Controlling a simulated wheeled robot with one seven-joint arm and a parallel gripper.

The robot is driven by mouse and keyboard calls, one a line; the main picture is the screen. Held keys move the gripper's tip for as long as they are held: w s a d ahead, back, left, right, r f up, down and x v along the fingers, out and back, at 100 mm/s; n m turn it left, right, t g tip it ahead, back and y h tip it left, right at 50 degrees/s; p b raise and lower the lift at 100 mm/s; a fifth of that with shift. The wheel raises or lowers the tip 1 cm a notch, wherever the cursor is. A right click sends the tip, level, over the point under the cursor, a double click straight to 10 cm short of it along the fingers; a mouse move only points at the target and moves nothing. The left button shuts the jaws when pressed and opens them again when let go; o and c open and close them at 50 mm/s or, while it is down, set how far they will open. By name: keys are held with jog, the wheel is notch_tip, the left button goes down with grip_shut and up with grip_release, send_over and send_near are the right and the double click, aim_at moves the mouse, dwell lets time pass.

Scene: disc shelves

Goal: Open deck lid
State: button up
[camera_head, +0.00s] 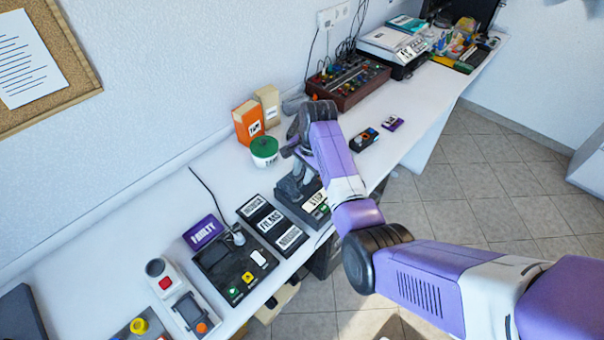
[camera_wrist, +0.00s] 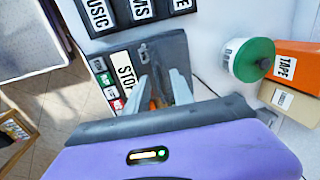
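The deck is a dark grey box (camera_head: 289,208) on the white table, with a white STOP label. In the wrist view the STOP label (camera_wrist: 125,70) and several small coloured buttons lie along the deck's left side. The dark lid (camera_wrist: 155,50) fills the part beside the label, with a small raised piece near its edge. I cannot tell whether the lid is fully shut. My gripper (camera_head: 296,188) points down over the deck; its two pale fingers (camera_wrist: 163,82) stand apart over the lid, with no object clearly held. The fingers and palm hide part of the lid.
A black rack labelled FILMS (camera_head: 270,222) stands left of the deck. A white tub with a green lid (camera_head: 265,150) and an orange TAPE box (camera_head: 248,122) stand behind. Small black and purple items (camera_head: 364,139) lie to the right. The table's front edge is close.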

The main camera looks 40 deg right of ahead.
jog(key=shift+w+f, duration=0.1)
jog(key=shift+f, duration=0.45)
grip_shut()
dwell(1.1)
